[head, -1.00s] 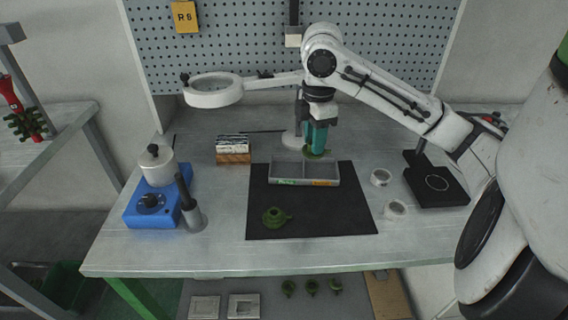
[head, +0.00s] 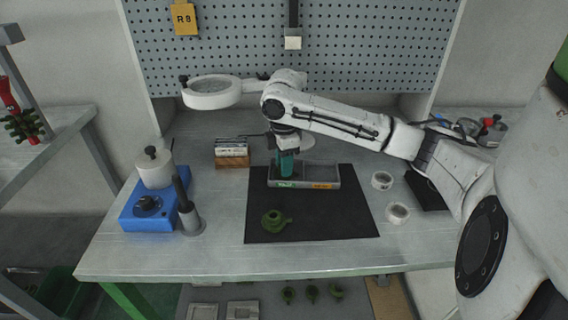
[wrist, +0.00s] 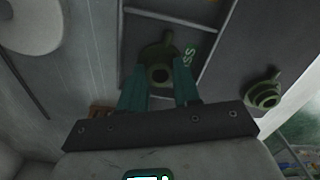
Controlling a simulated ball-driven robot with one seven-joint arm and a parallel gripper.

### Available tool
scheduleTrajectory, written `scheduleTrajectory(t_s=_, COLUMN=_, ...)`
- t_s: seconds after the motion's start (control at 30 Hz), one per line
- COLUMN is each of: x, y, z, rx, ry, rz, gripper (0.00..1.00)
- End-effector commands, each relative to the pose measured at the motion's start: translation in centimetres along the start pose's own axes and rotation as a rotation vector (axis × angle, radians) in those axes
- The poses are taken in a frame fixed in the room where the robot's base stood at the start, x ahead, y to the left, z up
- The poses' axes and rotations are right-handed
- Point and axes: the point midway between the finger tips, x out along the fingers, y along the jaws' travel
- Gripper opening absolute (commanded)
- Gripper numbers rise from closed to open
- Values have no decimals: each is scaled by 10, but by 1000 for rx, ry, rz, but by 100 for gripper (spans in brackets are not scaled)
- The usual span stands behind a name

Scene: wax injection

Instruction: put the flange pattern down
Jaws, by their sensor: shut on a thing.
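My gripper (head: 285,171) points down at the left compartment of the grey two-compartment tray (head: 327,172). In the head view the held pattern is hidden by the fingers and tray wall. The tray's front has a green label at left and an orange one at right. The right compartment looks empty.
Another green pattern (head: 273,221) lies on the black mat (head: 335,220) in front of the tray. A blue machine (head: 149,211) and grey holder (head: 192,219) stand left. A magnifier lamp (head: 211,93) hangs behind.

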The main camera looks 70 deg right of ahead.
Motion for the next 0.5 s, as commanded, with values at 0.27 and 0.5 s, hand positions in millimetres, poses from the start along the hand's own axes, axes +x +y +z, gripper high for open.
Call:
scheduleTrajectory(t_s=0.27, x=1, y=0, z=0, rx=1, ry=0, rz=0, gripper=3)
scheduleTrajectory(t_s=0.5, x=1, y=0, z=0, rx=1, ry=0, rz=0, gripper=54)
